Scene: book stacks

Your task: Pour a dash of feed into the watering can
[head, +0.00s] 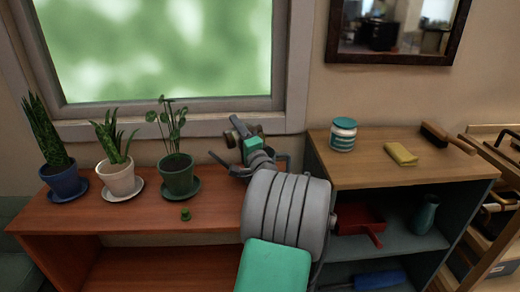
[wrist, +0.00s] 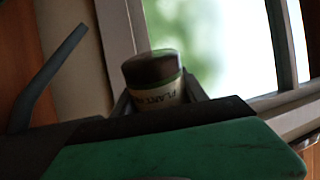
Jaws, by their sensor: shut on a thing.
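My gripper (head: 241,130) is above the shelf top in front of the window, shut on a small bottle. In the wrist view the bottle (wrist: 156,88) sits between the fingers, with a dark brown end and a pale label reading partly "PLANT". Its mouth and contents are hidden, and I cannot tell how far it tilts. The grey watering can (head: 217,158) is mostly hidden behind my arm; its thin spout points left and shows in the wrist view (wrist: 52,72), apart from the bottle. A small green cap (head: 185,214) lies on the wooden shelf top.
Three potted plants, in blue (head: 66,183), white (head: 119,182) and green (head: 178,176) pots, stand left of the can. A teal-lidded jar (head: 343,136), yellow cloth (head: 401,154) and brush (head: 445,138) lie on the right cabinet. The wooden top's front left (head: 110,218) is clear.

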